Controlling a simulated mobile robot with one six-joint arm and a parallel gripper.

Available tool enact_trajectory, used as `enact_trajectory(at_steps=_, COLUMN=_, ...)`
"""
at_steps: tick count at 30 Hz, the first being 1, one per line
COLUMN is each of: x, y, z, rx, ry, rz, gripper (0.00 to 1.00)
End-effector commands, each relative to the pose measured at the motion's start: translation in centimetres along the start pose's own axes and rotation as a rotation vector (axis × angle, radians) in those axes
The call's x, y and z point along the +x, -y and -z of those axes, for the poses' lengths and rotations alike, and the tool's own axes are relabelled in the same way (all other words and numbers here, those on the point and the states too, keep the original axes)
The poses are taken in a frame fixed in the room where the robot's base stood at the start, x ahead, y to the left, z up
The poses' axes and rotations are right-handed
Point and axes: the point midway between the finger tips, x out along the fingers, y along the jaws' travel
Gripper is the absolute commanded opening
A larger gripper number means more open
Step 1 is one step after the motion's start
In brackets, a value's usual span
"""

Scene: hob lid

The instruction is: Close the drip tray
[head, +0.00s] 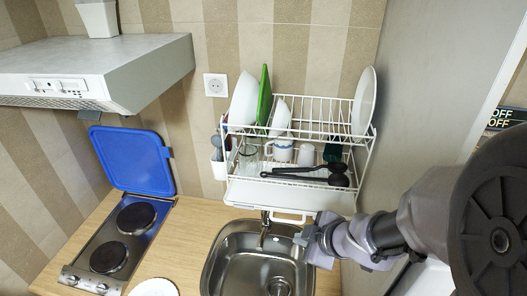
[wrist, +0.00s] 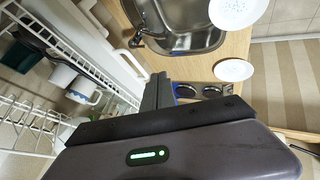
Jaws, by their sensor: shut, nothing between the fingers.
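The white drip tray (head: 250,193) sits under the wire dish rack, above the sink's back edge, and its front part sticks out from under the rack. Its bar handle (head: 285,218) runs along the front. In the wrist view the tray's pale panel (wrist: 98,38) and handle (wrist: 128,58) show at upper left. My gripper (head: 302,239) is shut and empty, just in front of and below the handle's right end. In the wrist view its dark fingers (wrist: 156,92) are together close to the handle; I cannot tell whether they touch it.
The dish rack (head: 330,113) holds plates, a green board, a mug and black utensils. The sink (head: 240,262) with its tap (head: 263,235) lies below. A two-plate hob (head: 115,240) with a raised blue lid (head: 133,160) stands left. A grey wall (head: 430,90) bounds the right.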

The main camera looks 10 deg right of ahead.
Motion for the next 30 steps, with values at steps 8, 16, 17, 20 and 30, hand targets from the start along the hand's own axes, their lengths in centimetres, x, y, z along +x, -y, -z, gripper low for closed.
enact_trajectory(at_steps=8, x=6.5, y=0.5, z=-0.4, rx=-0.001, ry=0.0, rz=0.0, gripper=0.0)
enact_trajectory(at_steps=16, x=9.9, y=-1.8, z=0.1, rx=0.001, ry=0.002, rz=-0.004, gripper=0.0)
enact_trajectory(at_steps=17, x=10.0, y=-2.2, z=0.2, rx=0.002, ry=0.002, rz=-0.004, gripper=0.0)
enact_trajectory(at_steps=20, x=10.4, y=-3.2, z=0.3, rx=0.002, ry=0.002, rz=-0.004, gripper=0.0)
enact_trajectory(at_steps=30, x=10.7, y=-3.8, z=0.2, rx=0.001, ry=0.002, rz=-0.004, gripper=0.0)
